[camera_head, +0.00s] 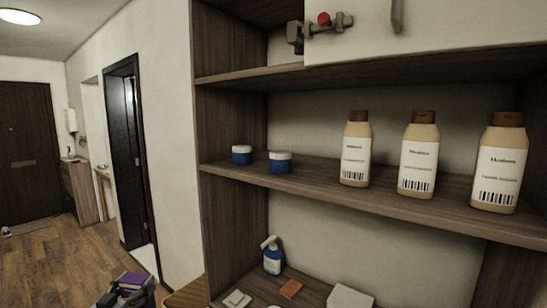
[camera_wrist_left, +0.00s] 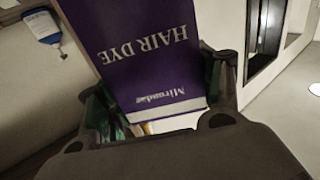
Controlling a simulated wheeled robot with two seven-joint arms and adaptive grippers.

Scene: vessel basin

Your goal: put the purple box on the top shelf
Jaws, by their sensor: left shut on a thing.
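My left gripper (camera_head: 127,288) is low at the bottom left of the head view, left of the shelf unit. It is shut on the purple box (camera_head: 133,279). In the left wrist view the purple box (camera_wrist_left: 148,50) sits between the fingers, with white "HAIR DYE" lettering upside down. The top shelf (camera_head: 240,76) is the highest brown board in the head view. Its open left part shows no objects, and a white panel (camera_head: 440,25) covers its right part. My right gripper is not in view.
The middle shelf holds two blue jars (camera_head: 280,162) and three tan bottles (camera_head: 418,155). Below are a blue pump bottle (camera_head: 272,258), an orange item (camera_head: 291,289) and a white block (camera_head: 349,297). A metal fitting with a red knob (camera_head: 324,19) juts from the white panel.

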